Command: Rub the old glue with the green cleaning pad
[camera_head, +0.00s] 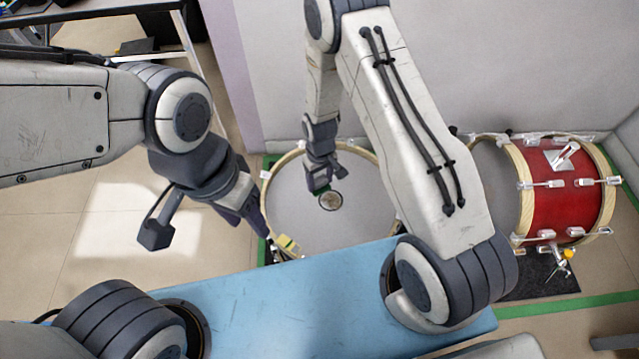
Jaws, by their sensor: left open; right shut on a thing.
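A drum with a pale grey head (290,205) and a wooden rim lies flat beyond the blue surface. A small round patch (330,202) with a dark edge and a tan-grey middle shows on the head; it looks like the old glue. My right gripper (319,188) points down just beside this patch, at its upper left. It is shut on a dark greenish thing, likely the green cleaning pad, mostly hidden by the fingers. I cannot tell whether it touches the head. My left gripper (256,222) is open and empty near the drum's left rim.
A red drum (535,190) lies on its side at the right on a dark mat (540,280). The blue surface (290,310) in front is bare. A small yellow piece (287,244) sits at the drum's lower left rim. A wall stands behind.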

